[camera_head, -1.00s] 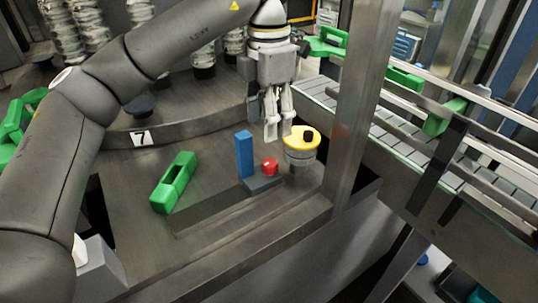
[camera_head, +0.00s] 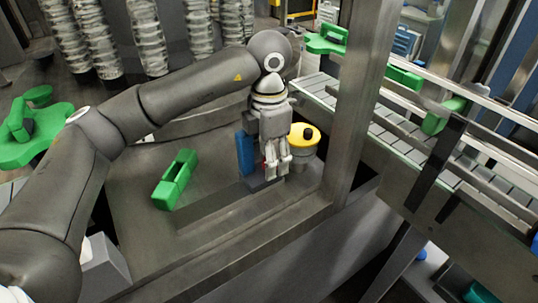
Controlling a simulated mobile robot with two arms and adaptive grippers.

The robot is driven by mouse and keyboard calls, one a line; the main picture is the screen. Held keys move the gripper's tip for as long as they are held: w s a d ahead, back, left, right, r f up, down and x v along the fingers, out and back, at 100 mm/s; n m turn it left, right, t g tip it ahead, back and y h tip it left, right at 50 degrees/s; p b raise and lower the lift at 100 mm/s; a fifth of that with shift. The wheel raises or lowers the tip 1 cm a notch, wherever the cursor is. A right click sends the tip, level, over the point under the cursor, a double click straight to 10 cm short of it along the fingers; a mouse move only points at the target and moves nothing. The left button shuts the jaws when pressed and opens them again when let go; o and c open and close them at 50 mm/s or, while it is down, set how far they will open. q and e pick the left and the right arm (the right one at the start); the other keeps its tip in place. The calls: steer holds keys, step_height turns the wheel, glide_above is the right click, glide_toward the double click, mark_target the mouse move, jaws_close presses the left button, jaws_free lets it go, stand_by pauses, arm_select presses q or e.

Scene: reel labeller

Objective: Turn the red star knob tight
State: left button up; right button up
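The red star knob (camera_head: 264,167) is on a dark block at the front of the metal deck, beside an upright blue block (camera_head: 245,153). Only a thin sliver of its red shows, because my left gripper (camera_head: 278,174) is in front of it. The gripper's fingers point down at the knob's level and hide most of it. I cannot tell whether they are closed around the knob or only beside it. My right gripper is not in view.
A yellow-topped round canister (camera_head: 304,134) with a black knob stands close to the right of my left gripper. A green handle-shaped part (camera_head: 176,180) lies to the left. A metal post (camera_head: 355,110) and a roller conveyor (camera_head: 400,137) bound the right side.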

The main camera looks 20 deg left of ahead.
arm_select(q)
steer(key=shift+c, duration=0.3)
steer(key=c, duration=0.9)
steer(key=shift+f+m+b, duration=0.1)
steer(key=shift+m+b, duration=0.4)
steer(key=shift+b, duration=0.05)
steer(key=shift+c, duration=0.2)
steer(key=shift+m, duration=0.3)
steer(key=o, duration=1)
steer(key=shift+r, duration=0.25)
